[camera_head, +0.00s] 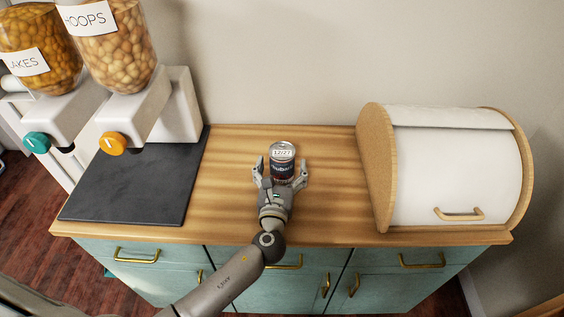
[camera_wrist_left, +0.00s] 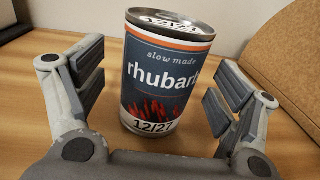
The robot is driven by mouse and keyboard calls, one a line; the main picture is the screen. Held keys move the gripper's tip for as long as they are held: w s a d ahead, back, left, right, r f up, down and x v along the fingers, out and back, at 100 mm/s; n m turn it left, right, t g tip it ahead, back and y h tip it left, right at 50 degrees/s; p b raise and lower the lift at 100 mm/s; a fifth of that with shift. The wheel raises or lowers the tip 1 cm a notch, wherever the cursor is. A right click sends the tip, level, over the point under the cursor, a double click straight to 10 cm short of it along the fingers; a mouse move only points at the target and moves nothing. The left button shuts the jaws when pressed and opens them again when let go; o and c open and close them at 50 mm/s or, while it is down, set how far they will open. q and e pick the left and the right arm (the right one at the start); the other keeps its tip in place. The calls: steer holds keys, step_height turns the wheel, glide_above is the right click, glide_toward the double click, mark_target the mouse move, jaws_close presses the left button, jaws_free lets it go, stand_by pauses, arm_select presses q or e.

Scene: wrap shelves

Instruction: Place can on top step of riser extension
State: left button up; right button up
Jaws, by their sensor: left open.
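A rhubarb can (camera_head: 282,162) with a dark blue label and silver lid stands upright on the wooden countertop (camera_head: 323,200). In the left wrist view the can (camera_wrist_left: 160,75) stands between the two spread fingers, with gaps at both sides. My left gripper (camera_head: 281,170) is open around the can, low over the counter. It also shows in the left wrist view (camera_wrist_left: 155,95). My right gripper is not in view. No riser extension shows in either view.
A white bread box (camera_head: 455,175) with wooden sides stands at the right. A dark slate mat (camera_head: 135,185) lies at the left under cereal dispensers (camera_head: 135,105). Teal drawers (camera_head: 150,250) with brass handles are below. The counter beside the can is clear.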

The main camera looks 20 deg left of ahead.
arm_select(q)
steer(key=shift+w+a, duration=0.2)
steer(key=shift+w, duration=0.95)
steer(key=shift+s, duration=0.1)
steer(key=c, duration=1.4)
steer(key=shift+c, duration=0.3)
